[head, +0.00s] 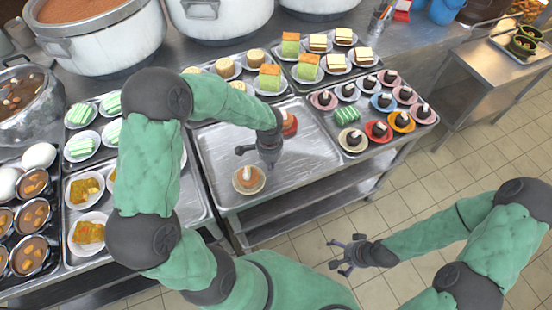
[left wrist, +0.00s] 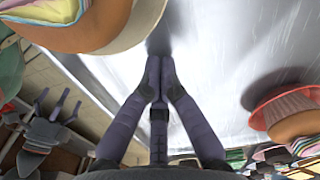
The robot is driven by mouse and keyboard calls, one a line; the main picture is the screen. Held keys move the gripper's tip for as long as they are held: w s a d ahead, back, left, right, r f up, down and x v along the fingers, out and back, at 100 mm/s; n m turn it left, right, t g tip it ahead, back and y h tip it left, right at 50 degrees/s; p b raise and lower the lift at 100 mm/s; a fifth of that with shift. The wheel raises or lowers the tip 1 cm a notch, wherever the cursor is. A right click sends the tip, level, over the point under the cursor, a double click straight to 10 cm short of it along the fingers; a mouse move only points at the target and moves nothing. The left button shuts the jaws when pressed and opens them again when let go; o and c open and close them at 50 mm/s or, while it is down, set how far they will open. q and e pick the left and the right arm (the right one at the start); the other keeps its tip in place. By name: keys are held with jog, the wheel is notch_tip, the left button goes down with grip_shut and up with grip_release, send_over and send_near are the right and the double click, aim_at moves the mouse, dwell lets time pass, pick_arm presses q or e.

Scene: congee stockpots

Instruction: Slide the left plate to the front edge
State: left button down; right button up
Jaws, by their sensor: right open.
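On the bare metal tray (head: 225,140) in the head view, a small plate with a pale-topped cake (head: 248,180) stands toward the front. A red plate with a cake (head: 289,123) stands further back and right, partly hidden by my left arm. My left gripper (head: 270,165) points down between the two plates. In the left wrist view its fingertips (left wrist: 158,62) meet with nothing between them. One plate (left wrist: 105,28) shows large at upper left, and a pink-red plate (left wrist: 285,108) shows at right. I cannot tell whether the fingers touch either. My right gripper (head: 345,255) is open and empty, in front of the counter.
Trays of small cakes on coloured plates (head: 375,128) lie to the right, with more cakes behind. Green cakes (head: 80,147), yellow dishes (head: 88,232) and dark bowls (head: 30,252) lie left. Large pots (head: 100,40) stand at the back. The tray's right part is clear.

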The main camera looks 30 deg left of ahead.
pick_arm(q)
jog(key=shift+s+a, duration=0.35)
jog(key=shift+s, duration=0.25)
jog(key=shift+s+a, duration=0.3)
jog(key=shift+s, duration=0.2)
jog(key=shift+s+a, duration=0.3)
jog(key=shift+s, duration=0.2)
jog(key=shift+w, duration=0.1)
